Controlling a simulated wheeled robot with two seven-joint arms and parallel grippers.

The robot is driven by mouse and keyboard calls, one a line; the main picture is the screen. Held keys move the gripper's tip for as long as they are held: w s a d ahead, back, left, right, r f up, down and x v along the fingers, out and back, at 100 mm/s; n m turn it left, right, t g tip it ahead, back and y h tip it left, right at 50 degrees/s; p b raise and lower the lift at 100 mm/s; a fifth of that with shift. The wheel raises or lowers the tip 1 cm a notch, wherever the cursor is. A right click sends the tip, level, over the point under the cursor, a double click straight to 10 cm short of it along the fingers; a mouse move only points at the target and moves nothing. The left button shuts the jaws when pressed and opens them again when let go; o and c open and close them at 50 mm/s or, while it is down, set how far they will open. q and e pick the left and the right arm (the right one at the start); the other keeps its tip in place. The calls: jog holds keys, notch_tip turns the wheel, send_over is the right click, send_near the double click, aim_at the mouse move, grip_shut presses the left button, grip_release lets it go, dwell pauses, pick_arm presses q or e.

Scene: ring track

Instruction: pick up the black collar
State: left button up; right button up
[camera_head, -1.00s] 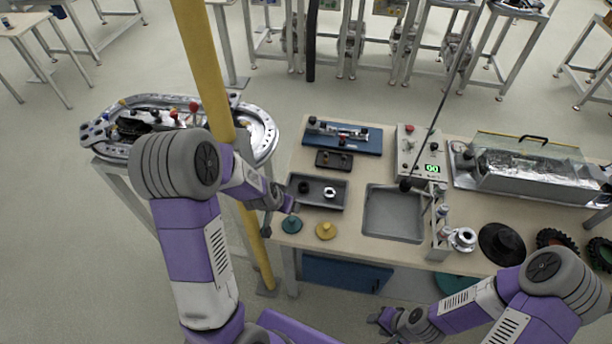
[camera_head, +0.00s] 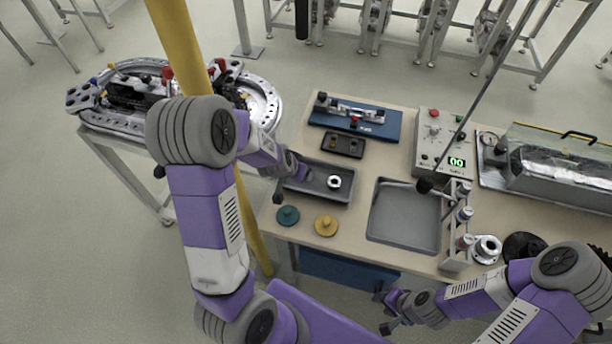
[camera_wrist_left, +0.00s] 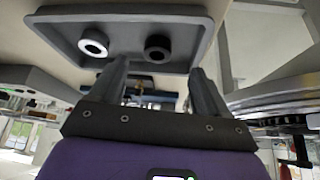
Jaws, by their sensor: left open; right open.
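The black collar (camera_wrist_left: 158,46) lies in a shallow grey tray (camera_wrist_left: 62,36), beside a silver collar (camera_wrist_left: 93,43). In the head view the silver collar (camera_head: 334,182) shows in the tray (camera_head: 335,197), while the black one is hidden behind my left gripper. My left gripper (camera_head: 291,184) is open and empty at the tray's left end. In the left wrist view its two fingers (camera_wrist_left: 160,78) stand apart, roughly in line with the black collar and not around it. My right gripper (camera_head: 381,312) is open and empty in front of the table.
A teal knobbed disc (camera_head: 288,215) and a yellow one (camera_head: 326,226) lie in front of the tray. An empty grey bin (camera_head: 405,215) is to the right. A yellow post (camera_head: 185,45) stands left of the table, near my left arm. A small dark box (camera_head: 343,145) sits behind the tray.

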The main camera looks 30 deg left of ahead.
pick_arm(q)
jog(key=x, duration=0.3)
jog(key=b+x, duration=0.1)
jog(key=x, duration=0.2)
jog(key=shift+w+d+f, duration=0.1)
jog(key=shift+w, duration=0.5)
jog(key=c, duration=1.2)
